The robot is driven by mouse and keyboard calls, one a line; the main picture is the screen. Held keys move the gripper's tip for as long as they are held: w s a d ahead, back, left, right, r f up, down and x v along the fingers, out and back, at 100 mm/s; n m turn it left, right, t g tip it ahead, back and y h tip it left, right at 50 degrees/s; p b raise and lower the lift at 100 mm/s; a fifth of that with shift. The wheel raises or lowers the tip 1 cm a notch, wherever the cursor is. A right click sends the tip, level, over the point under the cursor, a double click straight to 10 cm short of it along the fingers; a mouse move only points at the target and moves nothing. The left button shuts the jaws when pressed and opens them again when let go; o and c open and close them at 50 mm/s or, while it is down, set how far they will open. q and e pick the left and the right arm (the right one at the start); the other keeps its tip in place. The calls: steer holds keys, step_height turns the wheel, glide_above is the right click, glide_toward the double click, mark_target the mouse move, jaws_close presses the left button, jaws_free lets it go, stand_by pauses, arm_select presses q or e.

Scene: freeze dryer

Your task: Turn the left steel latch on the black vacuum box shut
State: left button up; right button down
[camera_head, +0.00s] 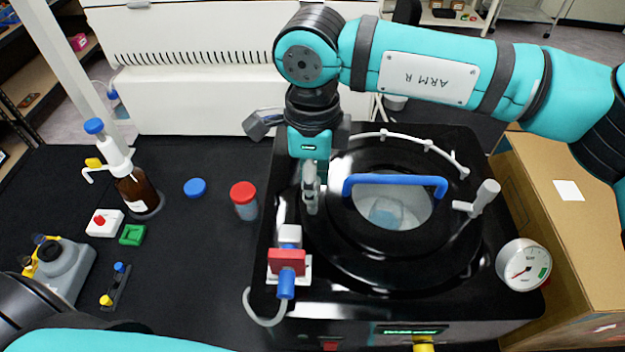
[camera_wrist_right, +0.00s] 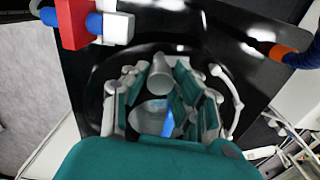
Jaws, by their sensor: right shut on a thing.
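The black vacuum box (camera_head: 465,275) stands on the dark bench, with a round lid and a blue handle (camera_head: 395,181) over its window. My right gripper (camera_head: 312,200) points down at the left side of the lid. It is shut on the left steel latch, a grey cylinder (camera_wrist_right: 160,76) between its fingers in the right wrist view. In the head view the fingers largely hide this latch, so its exact angle is unclear. The right steel latch (camera_head: 482,198) shows at the lid's right side, its grey knob leaning. My left gripper is not in view.
A red and blue valve (camera_head: 287,262) stands just in front of my right gripper. A pressure gauge (camera_head: 523,265) sits at the box's right, beside a cardboard box (camera_head: 565,230). A red-capped jar (camera_head: 245,200) and a brown bottle (camera_head: 138,190) stand to the left.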

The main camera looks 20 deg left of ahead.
steer(key=m+b, duration=0.2)
steer(key=b, duration=0.1)
steer(key=m+b, duration=0.5)
steer(key=b, duration=0.1)
steer(key=shift+f+b, duration=0.25)
steer(key=shift+b, duration=0.15)
steer(key=m+b, duration=0.3)
steer(key=m, duration=0.1)
steer(key=shift+r+m+b, duration=0.1)
steer(key=shift+m+b, duration=0.2)
steer(key=shift+m, duration=0.1)
steer(key=m+b, duration=0.2)
steer(key=m, duration=0.1)
steer(key=shift+r+m+b, duration=0.15)
steer(key=shift+m+b, duration=0.3)
steer(key=shift+m, duration=0.75)
steer(key=c, duration=1.1)
jaws_free()
